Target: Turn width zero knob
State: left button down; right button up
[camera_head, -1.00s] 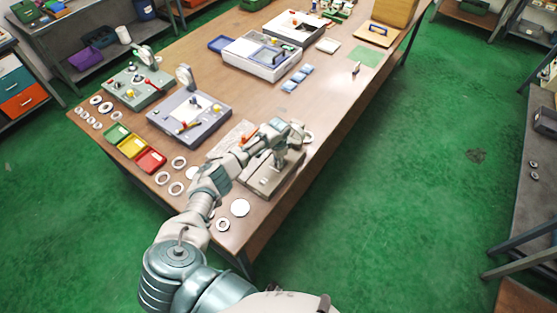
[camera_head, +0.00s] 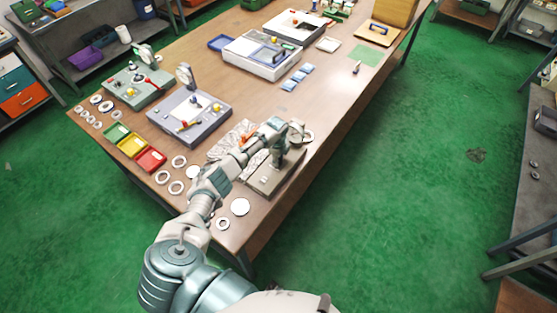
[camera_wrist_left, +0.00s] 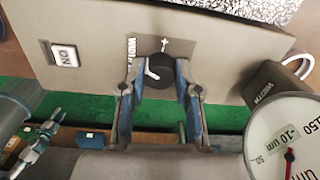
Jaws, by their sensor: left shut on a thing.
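A black round knob (camera_wrist_left: 157,72) with a white pointer mark sits on a grey-beige panel (camera_wrist_left: 95,50) in the left wrist view. Lettering that looks like WIDTH, upside down, is beside it. My left gripper (camera_wrist_left: 159,82) has its two blue-padded fingers on either side of the knob and is shut on it. In the head view my left gripper (camera_head: 279,155) is over the grey gauge stand (camera_head: 263,184) at the table's near right edge. The knob is hidden there by my arm. My right gripper is out of view.
A dial gauge (camera_wrist_left: 290,140) and a post marked WIDTH (camera_wrist_left: 272,90) are close on the right of my fingers. A small ON-marked plate (camera_wrist_left: 65,53) is at left. In the head view, metal rings (camera_head: 162,177) and coloured trays (camera_head: 150,160) lie left of my arm.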

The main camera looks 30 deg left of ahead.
pick_arm(q)
jog(key=shift+a+m+b, duration=0.15)
jog(key=shift+m+b, duration=0.15)
jog(key=shift+m, duration=1.3)
jog(key=shift+w+r, duration=0.1)
jog(key=c, duration=1)
grip_release()
jog(key=shift+o, duration=0.9)
notch_tip(320, 180, up, 12)
jog(key=shift+a+f, duration=0.15)
jog(key=shift+f, duration=0.05)
